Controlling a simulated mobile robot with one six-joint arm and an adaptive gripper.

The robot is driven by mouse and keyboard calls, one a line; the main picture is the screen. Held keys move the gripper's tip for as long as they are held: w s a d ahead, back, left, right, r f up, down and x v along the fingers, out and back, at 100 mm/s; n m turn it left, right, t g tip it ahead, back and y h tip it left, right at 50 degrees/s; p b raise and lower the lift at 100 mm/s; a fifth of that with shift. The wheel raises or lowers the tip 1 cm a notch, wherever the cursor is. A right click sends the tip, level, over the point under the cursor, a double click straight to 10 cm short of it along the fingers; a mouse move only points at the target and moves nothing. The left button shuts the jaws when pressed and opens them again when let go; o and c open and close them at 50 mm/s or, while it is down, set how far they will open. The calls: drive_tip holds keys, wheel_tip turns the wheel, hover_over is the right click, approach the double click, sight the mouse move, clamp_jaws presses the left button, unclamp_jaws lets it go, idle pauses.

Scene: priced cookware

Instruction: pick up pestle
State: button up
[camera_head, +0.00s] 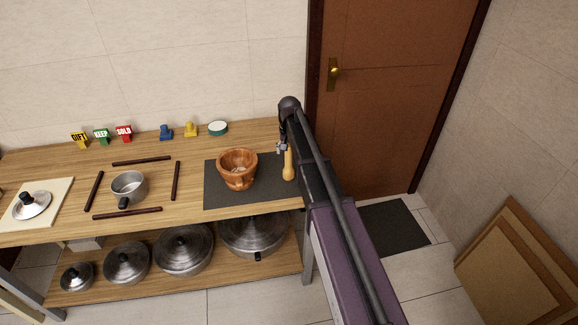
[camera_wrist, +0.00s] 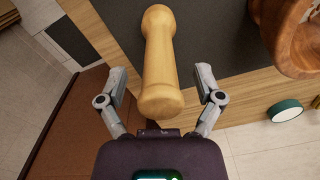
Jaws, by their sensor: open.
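The pestle (camera_head: 289,166) is pale wood with a wide knob at each end. It lies on the right part of the dark mat (camera_head: 217,193), beside the brown wooden mortar (camera_head: 237,170). In the wrist view the pestle (camera_wrist: 159,62) runs lengthwise between the fingers, its near knob close to my palm. My gripper (camera_wrist: 163,84) is open, one finger on each side of the pestle, with visible gaps on both sides. In the head view my gripper (camera_head: 282,147) is small and partly hidden by my arm at the pestle's far end. The mortar (camera_wrist: 299,40) shows at the wrist view's upper right.
A round green-and-white container (camera_head: 218,128) stands at the table's back. Blue (camera_head: 165,132) and yellow (camera_head: 191,129) pieces and several small signs are left of it. A metal pot (camera_head: 129,187) sits among dark bars. Lidded pots fill the lower shelf. A door (camera_head: 393,90) is behind.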

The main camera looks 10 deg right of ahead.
clamp_jaws()
drive_tip(key=shift+r, duration=0.2)
idle(0.3)
wheel_tip(320, 180, up, 4)
drive_tip(key=p, duration=0.4)
drive_tip(key=shift+f, duration=0.2)
drive_tip(key=s+r+p, duration=0.1)
drive_tip(key=s, duration=1.5)
drive_tip(key=shift+d, duration=0.2)
